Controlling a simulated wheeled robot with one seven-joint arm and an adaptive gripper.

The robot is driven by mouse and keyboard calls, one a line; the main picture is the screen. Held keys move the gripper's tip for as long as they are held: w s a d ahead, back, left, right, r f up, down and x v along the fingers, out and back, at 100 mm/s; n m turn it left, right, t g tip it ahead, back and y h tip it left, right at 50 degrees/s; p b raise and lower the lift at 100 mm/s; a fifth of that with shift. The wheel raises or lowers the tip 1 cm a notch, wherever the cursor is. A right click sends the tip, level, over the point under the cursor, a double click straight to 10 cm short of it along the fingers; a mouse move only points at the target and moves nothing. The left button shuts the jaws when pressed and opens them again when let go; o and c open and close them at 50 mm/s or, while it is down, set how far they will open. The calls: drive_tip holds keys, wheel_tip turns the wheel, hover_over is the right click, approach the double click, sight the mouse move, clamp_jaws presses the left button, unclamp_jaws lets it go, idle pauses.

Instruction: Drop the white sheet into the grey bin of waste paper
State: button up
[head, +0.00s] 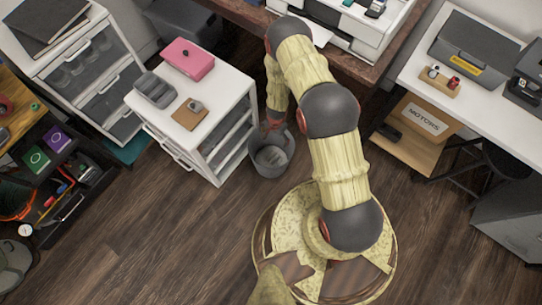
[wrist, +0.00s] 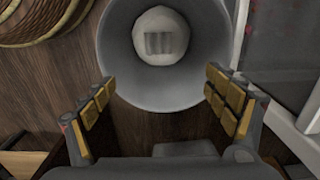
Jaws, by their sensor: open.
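The grey bin (head: 262,168) stands on the wooden floor beside the white drawer unit. In the wrist view the bin's round wall (wrist: 115,45) lies ahead of the fingers, and I look down into it. A pale rounded thing with a grey striped patch (wrist: 160,25) lies inside; I cannot tell whether it is the white sheet or other waste paper. My gripper (wrist: 160,82) is open with nothing between its fingers, above the bin's near side. In the head view my gripper (head: 273,126) is at the bin's rim. A flat white piece (head: 318,33) shows at the printer's front, possibly a sheet.
The white drawer unit (head: 214,122), with a pink box (head: 188,60) on top, stands close left of the bin. The brown desk (head: 352,68) with the printer (head: 352,30) is behind. A shelf with a MOTORS box (head: 425,117) is at right. Floor in front is clear.

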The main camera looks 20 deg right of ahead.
wheel_tip(320, 180, up, 10)
drive_tip(key=shift+r, duration=0.2)
drive_tip(key=shift+s+d, duration=0.1)
idle(0.7)
